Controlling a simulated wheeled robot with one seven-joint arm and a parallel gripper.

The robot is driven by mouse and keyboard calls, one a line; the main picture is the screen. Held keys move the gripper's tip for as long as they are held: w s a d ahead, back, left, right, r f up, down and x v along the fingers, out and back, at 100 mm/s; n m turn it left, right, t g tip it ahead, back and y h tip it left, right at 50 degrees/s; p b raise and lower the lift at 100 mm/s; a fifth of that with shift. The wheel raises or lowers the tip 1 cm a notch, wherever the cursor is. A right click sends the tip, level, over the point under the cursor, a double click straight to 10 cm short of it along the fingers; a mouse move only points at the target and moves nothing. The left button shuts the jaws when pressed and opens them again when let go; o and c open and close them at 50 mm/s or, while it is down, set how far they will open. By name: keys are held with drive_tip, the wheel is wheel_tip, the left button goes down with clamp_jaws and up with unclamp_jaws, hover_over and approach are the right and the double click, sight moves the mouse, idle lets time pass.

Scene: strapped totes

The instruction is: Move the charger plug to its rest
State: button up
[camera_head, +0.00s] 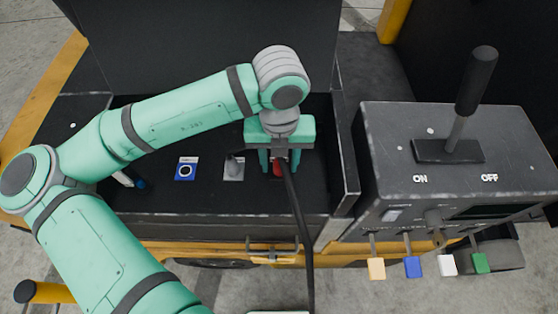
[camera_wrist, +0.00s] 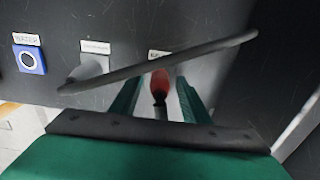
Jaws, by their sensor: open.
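A red plug (camera_head: 277,170) sits at the panel, at the right end of a row of fittings, with a black cable (camera_head: 297,222) running down from beside it. The red part shows in the wrist view (camera_wrist: 160,82) with a dark end. My gripper (camera_head: 278,168) is open and points down, with one finger on each side of the red part. Whether the fingers touch it is unclear. A grey plate with a dark fitting (camera_head: 234,170) lies just left of it. It also shows in the wrist view (camera_wrist: 94,70); its label is too small to read. Which fitting is the rest is unclear.
A blue socket (camera_head: 186,168), labelled "WATER" in the wrist view, lies farther left. A dark bar or cable (camera_wrist: 190,55) crosses the wrist view. A box with a tall black lever (camera_head: 475,85), marked ON and OFF, stands right, with several coloured tabs. The recess has raised walls.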

drive_tip(key=shift+a, duration=0.1)
clamp_jaws()
drive_tip(key=shift+r, duration=1.9)
drive_tip(key=shift+s+r, duration=0.1)
drive_tip(key=shift+r, duration=1)
